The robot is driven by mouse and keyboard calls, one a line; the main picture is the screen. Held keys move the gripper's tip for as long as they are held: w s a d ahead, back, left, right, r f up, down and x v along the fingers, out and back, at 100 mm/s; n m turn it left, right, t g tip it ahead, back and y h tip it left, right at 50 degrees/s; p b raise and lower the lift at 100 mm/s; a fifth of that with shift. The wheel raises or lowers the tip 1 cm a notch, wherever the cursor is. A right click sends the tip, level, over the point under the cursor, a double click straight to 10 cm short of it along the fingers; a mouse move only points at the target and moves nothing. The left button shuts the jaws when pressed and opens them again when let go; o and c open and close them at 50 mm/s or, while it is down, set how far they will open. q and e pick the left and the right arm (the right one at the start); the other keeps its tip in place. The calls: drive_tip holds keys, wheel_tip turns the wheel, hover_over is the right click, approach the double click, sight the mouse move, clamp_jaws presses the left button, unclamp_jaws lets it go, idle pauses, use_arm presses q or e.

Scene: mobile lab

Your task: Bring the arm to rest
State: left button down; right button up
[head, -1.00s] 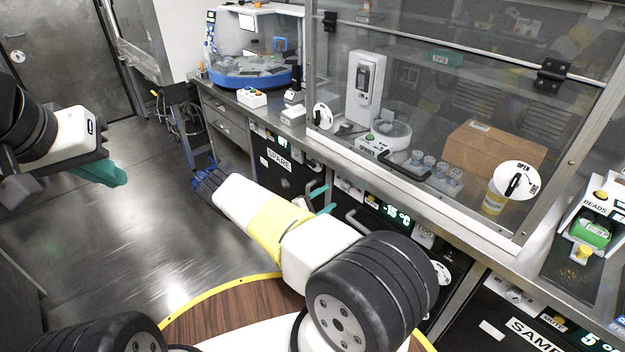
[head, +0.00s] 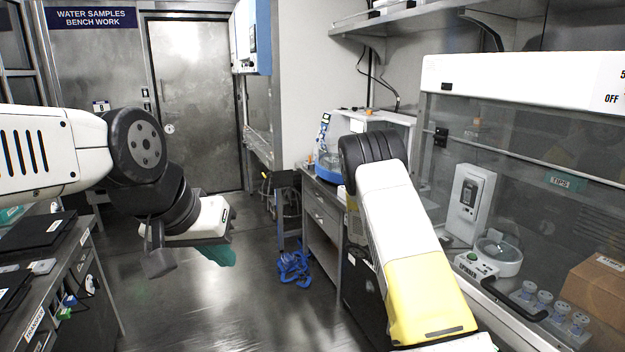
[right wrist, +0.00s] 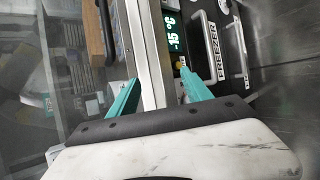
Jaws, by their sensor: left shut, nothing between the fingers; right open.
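My left gripper (head: 218,255) hangs over the open floor in the head view, its teal fingers together and empty. My right arm (head: 420,285) is bent, with its black elbow up and its white and yellow forearm running down to the bottom edge in front of the bench. The right gripper is outside the head view. In the right wrist view the right gripper (right wrist: 160,97) has its two teal fingers spread apart with nothing held. Behind the fingers are the bench edge and the freezer front (right wrist: 205,55), with its green -15 °C display.
A glass-fronted cabinet (head: 530,180) with a spinner (head: 492,258) and several capped tubes stands at the right. A left bench (head: 85,270) holds flat black items. Blue coiled material (head: 293,268) lies on the floor near the drawers. The middle floor is clear up to the metal door (head: 195,100).

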drive_tip(key=s+a+r+t+y, duration=0.2)
drive_tip(key=s+a+r+y, duration=0.2)
drive_tip(key=s+a+r, duration=0.2)
drive_tip(key=s+a+r+m+t+y, duration=0.1)
drive_tip(key=s+a+r+t+y, duration=0.2)
drive_tip(key=s+a+r, duration=0.4)
drive_tip(key=s+a+r+t+y, duration=0.3)
drive_tip(key=s+a+r+y, duration=0.3)
drive_tip(key=s+r, duration=0.6)
wheel_tip(320, 180, up, 4)
drive_tip(key=shift+a+r+m, duration=0.15)
drive_tip(key=shift+r+m, duration=0.05)
drive_tip(key=shift+m, duration=0.2)
drive_tip(key=shift+s, duration=0.1)
